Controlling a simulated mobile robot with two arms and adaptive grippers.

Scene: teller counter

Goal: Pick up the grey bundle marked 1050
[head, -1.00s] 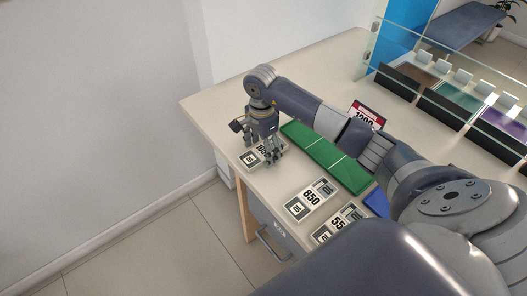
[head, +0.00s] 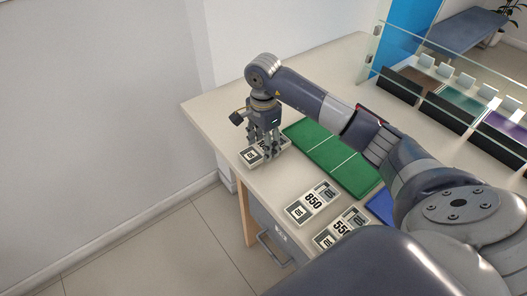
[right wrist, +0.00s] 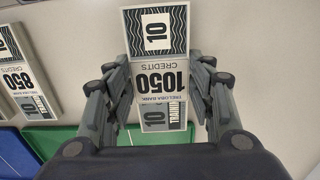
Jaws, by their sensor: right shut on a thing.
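The grey bundle marked 1050 (head: 252,155) is at the left corner of the counter, mostly covered by my right gripper (head: 265,148) in the head view. In the right wrist view the bundle (right wrist: 160,76) shows its black 1050 label and its end printed 10. The right gripper's fingers (right wrist: 160,84) are shut on its two long sides, around its middle. I cannot tell whether the bundle is clear of the counter. My left gripper is in neither view.
Bundles marked 850 (head: 312,203) and 550 (head: 341,229) lie nearer on the counter (head: 215,109). A green mat (head: 333,158) lies to the right, with a blue one (head: 381,205) beside it.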

